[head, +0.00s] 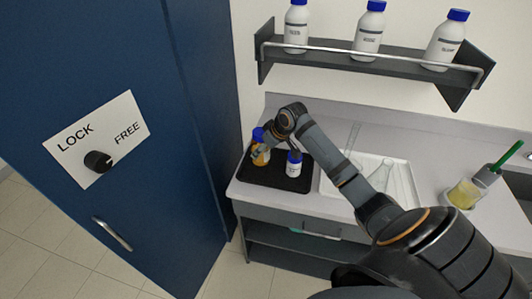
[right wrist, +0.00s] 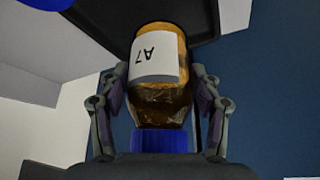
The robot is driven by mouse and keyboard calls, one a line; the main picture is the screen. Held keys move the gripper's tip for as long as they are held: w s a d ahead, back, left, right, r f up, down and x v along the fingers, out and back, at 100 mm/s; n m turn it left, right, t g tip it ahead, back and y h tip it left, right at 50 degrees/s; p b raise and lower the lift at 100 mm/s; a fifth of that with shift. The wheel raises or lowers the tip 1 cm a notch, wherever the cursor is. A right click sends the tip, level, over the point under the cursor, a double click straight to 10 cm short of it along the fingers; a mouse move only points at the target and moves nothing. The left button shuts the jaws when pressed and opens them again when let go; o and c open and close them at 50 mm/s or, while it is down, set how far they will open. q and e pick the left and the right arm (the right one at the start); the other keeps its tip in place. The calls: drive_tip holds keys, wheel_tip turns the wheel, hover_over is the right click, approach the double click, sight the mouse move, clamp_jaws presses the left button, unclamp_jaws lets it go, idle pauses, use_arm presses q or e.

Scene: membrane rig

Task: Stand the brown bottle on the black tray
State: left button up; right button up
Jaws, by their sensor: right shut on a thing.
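The brown bottle (head: 261,157) has a blue cap and stands about upright at the back left of the black tray (head: 270,183). In the right wrist view the bottle (right wrist: 158,100) shows a white label reading A7, with its base toward the dark tray (right wrist: 110,22). My right gripper (head: 267,146) is shut on the bottle, with one finger on each side of it. I cannot tell whether the base touches the tray. My left gripper is not in view.
A white bottle with a blue cap (head: 294,166) stands on the tray, right of the brown bottle. A white tray (head: 335,190) with glassware lies to the right. A shelf with white bottles (head: 367,30) hangs above. A blue cabinet (head: 205,120) stands close on the left.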

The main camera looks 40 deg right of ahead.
sight(265, 156)
drive_tip(key=shift+w+d+f, duration=0.5)
drive_tip(key=shift+w+f, duration=0.15)
drive_tip(key=shift+f, duration=0.2)
drive_tip(key=shift+d+f, duration=0.15)
drive_tip(key=shift+f, duration=0.1)
wheel_tip(265, 156, down, 3)
drive_tip(key=shift+w+d+f+p, duration=0.1)
drive_tip(key=shift+p, duration=0.95)
drive_tip(key=shift+f, duration=0.1)
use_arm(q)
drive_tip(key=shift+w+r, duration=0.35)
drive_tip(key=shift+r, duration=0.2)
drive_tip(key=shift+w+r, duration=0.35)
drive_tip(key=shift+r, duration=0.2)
use_arm(e)
drive_tip(key=shift+f, duration=0.1)
drive_tip(key=o, duration=1.5)
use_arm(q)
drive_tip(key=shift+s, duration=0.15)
